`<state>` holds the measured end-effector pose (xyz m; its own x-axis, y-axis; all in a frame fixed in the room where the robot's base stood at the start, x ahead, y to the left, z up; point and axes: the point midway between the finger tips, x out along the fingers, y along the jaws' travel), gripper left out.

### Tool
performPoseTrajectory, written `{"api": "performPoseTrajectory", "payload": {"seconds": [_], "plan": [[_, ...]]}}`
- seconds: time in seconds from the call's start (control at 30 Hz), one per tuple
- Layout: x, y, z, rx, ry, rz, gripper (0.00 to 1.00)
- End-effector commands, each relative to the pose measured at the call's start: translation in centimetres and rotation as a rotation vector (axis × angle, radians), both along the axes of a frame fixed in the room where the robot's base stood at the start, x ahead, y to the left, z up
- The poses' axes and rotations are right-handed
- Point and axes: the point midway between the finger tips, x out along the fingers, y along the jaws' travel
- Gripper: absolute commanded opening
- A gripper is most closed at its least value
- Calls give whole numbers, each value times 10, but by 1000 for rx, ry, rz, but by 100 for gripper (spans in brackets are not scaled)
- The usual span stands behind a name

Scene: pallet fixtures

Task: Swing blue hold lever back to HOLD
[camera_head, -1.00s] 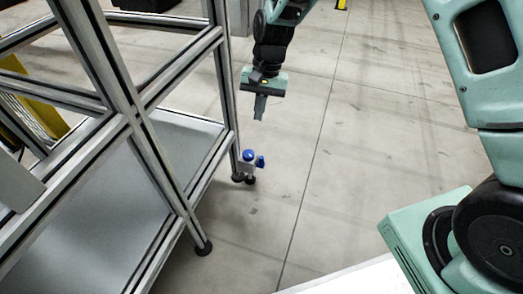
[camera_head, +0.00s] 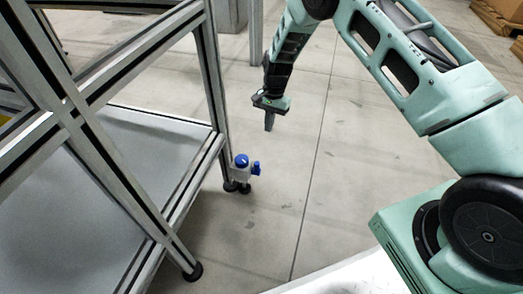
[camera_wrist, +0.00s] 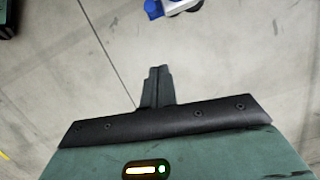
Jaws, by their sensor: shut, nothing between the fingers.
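The blue hold lever (camera_head: 257,168) is a small blue piece on the right side of a small grey-white block (camera_head: 240,177) with a round blue top (camera_head: 241,160). In the wrist view a blue part (camera_wrist: 153,9) and the pale block (camera_wrist: 180,6) show at the top edge, partly cut off. My gripper (camera_head: 269,127) points down, above and to the right of the block, apart from it. Its fingers are together and empty, as the wrist view also shows (camera_wrist: 158,72).
An aluminium frame (camera_head: 215,85) with a grey lower shelf (camera_head: 125,150) fills the left side, its posts on black feet (camera_head: 193,271). Concrete floor (camera_head: 330,200) is clear around my gripper and right of the block. Cardboard boxes (camera_head: 497,18) stand at the far right.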

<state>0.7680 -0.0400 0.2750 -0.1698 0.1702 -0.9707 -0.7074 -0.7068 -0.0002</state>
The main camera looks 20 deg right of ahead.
Motion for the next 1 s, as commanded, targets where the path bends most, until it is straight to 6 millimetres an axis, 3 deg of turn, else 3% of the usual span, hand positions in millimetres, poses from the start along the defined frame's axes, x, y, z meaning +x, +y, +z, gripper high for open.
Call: {"api": "performPoseTrajectory", "payload": {"seconds": [0.17,0.6,0.8,1.0], "plan": [[-3,4,-21,0,1,2,0],[-20,20,-105,0,1,2,0],[-39,39,-99,1,-1,3,0],[-45,45,-97,1,-1,0,0]]}}
